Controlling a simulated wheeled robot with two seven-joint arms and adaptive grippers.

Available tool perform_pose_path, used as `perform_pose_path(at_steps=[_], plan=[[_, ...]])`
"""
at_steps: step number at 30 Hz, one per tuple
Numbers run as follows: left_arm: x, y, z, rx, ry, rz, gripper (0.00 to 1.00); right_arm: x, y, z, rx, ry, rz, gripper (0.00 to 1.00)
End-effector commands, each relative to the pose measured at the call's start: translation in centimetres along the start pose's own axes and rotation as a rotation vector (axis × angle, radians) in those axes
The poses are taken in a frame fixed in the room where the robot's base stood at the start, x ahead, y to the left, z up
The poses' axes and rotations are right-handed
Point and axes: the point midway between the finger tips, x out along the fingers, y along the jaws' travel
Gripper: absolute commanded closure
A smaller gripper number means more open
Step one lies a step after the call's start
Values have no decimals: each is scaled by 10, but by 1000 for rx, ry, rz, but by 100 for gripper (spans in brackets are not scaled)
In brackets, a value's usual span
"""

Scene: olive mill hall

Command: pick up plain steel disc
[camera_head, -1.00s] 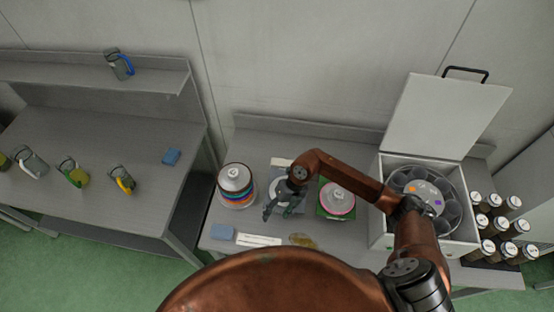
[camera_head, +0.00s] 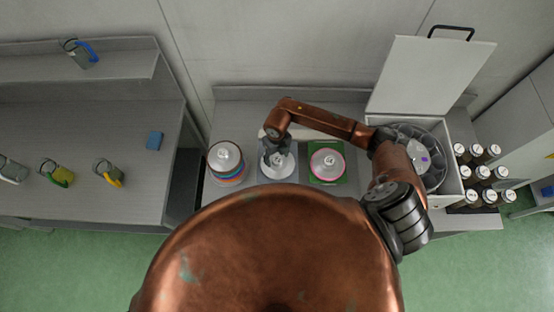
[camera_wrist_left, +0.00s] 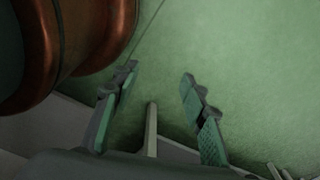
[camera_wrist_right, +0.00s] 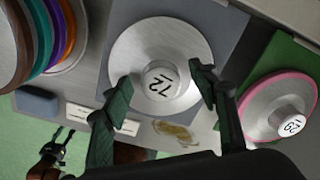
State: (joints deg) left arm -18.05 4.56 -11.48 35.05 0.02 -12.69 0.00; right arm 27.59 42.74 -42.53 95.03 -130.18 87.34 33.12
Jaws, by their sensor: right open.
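The plain steel disc (camera_head: 283,171) lies on a grey mat, with an upright knob marked 72 at its centre. In the right wrist view the disc (camera_wrist_right: 185,40) fills the middle, its knob (camera_wrist_right: 160,82) between my fingers. My right gripper (camera_head: 275,155) is open and empty above the disc; in its wrist view (camera_wrist_right: 162,88) the fingers stand to either side of the knob, and I cannot tell whether they touch it. In the left wrist view my left gripper (camera_wrist_left: 158,82) is open and empty over green floor.
A pink-rimmed disc (camera_head: 328,163) on a green mat (camera_wrist_right: 287,60) sits to the right. A stack of coloured discs (camera_head: 226,160) stands to the left. Farther right are an open white box (camera_head: 455,150) and several jars (camera_head: 484,172). A blue block (camera_wrist_right: 38,102) lies nearby.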

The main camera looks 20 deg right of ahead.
Motion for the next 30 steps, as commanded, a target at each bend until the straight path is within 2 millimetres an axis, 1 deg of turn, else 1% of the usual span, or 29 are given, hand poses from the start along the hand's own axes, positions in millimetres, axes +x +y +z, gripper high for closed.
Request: perform_pose_path(at_steps=[3,6,10,11,23,30], plan=[[-2,-3,-22,5,25,-3,60,9,0,-2,1,2,1,46],[-2,-4,-33,7,41,-3,60,11,0,-1,0,1,0,46],[-2,-4,-31,6,38,-3,60,11,0,-1,0,1,0,46],[-2,-3,-29,6,37,-3,60,11,0,-1,0,1,0,47],[-2,-2,-15,3,18,-2,60,11,0,-2,0,1,0,75],[-2,-2,-16,3,19,-2,60,10,0,-1,0,0,1,75]])
